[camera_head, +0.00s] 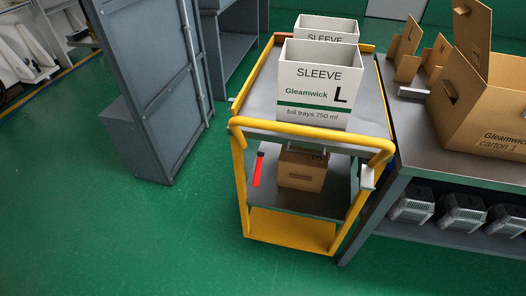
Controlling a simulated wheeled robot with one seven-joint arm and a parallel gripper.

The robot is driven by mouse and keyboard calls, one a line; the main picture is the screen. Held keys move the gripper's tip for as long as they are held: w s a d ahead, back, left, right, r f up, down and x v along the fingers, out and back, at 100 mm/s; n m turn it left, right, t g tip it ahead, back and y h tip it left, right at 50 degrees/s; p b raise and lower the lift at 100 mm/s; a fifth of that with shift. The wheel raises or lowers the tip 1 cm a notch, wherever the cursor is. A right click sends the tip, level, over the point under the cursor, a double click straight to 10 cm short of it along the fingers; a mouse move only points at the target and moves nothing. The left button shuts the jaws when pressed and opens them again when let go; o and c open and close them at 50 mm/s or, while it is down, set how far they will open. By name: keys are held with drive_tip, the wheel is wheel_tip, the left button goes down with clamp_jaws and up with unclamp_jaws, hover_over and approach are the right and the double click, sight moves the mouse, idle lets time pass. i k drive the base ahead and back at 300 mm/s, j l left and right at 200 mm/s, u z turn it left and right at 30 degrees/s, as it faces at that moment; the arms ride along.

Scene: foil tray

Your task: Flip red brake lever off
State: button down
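The red brake lever (259,168) is at the front left of the yellow cart (238,190), below the push handle (318,137). It is long and thin and hangs nearly upright, with its lower end leaning slightly left. A small dark and white part shows at its top. My gripper is not in view, and nothing touches the lever.
Two white sleeve boxes, the nearer marked L (318,85), stand on the cart's top. A brown carton (301,170) sits on its lower shelf. A workbench (420,152) adjoins the cart's right. A grey cabinet (150,90) stands left. Green floor (130,240) is clear in front.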

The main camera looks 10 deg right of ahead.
sight(259, 159)
drive_tip(key=i+j+z, duration=0.15)
drive_tip(key=i, duration=0.75)
